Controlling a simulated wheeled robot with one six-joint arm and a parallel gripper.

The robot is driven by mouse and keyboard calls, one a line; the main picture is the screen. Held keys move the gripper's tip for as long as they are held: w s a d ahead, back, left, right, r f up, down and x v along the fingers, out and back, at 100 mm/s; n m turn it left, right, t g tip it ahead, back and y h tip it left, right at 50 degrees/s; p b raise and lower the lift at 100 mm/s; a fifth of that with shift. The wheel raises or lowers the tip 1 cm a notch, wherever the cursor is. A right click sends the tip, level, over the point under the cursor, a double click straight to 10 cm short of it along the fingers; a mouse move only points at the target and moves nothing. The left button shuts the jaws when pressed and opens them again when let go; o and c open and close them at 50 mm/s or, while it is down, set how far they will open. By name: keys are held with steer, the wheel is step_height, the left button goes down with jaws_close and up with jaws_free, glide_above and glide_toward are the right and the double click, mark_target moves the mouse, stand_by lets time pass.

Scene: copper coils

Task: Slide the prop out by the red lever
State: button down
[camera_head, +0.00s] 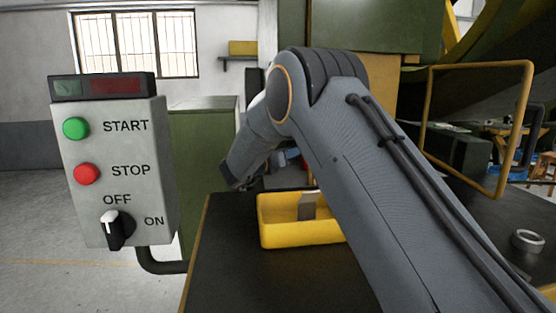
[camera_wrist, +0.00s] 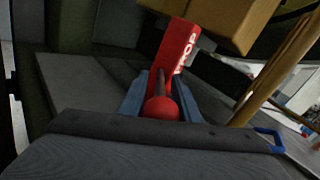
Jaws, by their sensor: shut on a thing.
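The red prop (camera_wrist: 176,45), with white lettering partly in view, stands ahead of my gripper in the wrist view. A dark lever with a red ball knob (camera_wrist: 161,109) runs from it towards me. The blue fingers of my gripper (camera_wrist: 161,84) are on both sides of this lever, shut on it near the knob. In the head view my arm hides the prop, the lever and the fingers.
A yellow bin (camera_head: 282,238) sits on the dark bench (camera_head: 230,275) beside my arm. A control box (camera_head: 112,170) stands at left. A yellow tube frame (camera_head: 428,125) and a metal ring (camera_head: 527,240) are at right.

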steer(key=shift+a, duration=0.2)
steer(key=c, duration=1.4)
jaws_free()
steer(key=shift+a, duration=0.25)
steer(key=shift+o, duration=0.2)
steer(key=shift+d, duration=0.2)
steer(key=shift+b+v, duration=0.9)
steer(key=shift+v, duration=3.05)
